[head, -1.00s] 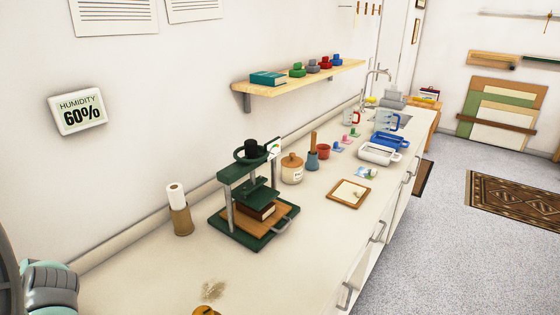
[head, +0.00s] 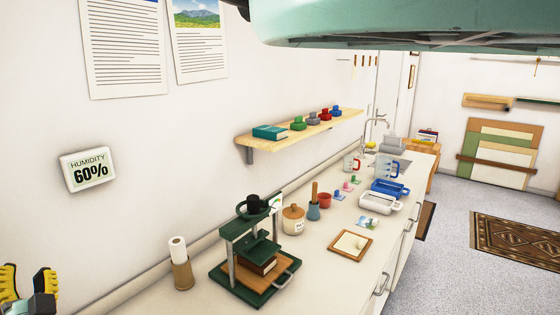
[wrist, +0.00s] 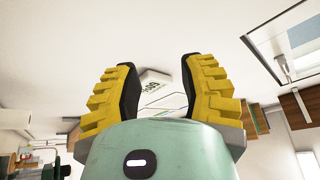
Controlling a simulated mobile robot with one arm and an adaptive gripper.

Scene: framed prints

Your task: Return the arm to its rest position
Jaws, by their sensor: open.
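My gripper (head: 30,285) shows at the lower left edge of the head view, its yellow-and-black fingers apart. In the wrist view my gripper (wrist: 160,85) is open with nothing between its fingers. Behind the fingers the white humidity sign (wrist: 155,77) shows upside down and partly covered. In the head view the humidity sign (head: 88,169) reads 60% on the wall. The gripper is below and left of it in the picture. Part of my own teal arm crosses the top of the head view.
A counter (head: 340,285) runs along the wall. On it stand a green press (head: 255,250), a paper roll holder (head: 180,264), a lidded jar (head: 293,220), a small board (head: 350,246) and trays (head: 380,203). A wooden shelf (head: 290,137) juts out above. The floor at right is clear around a rug.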

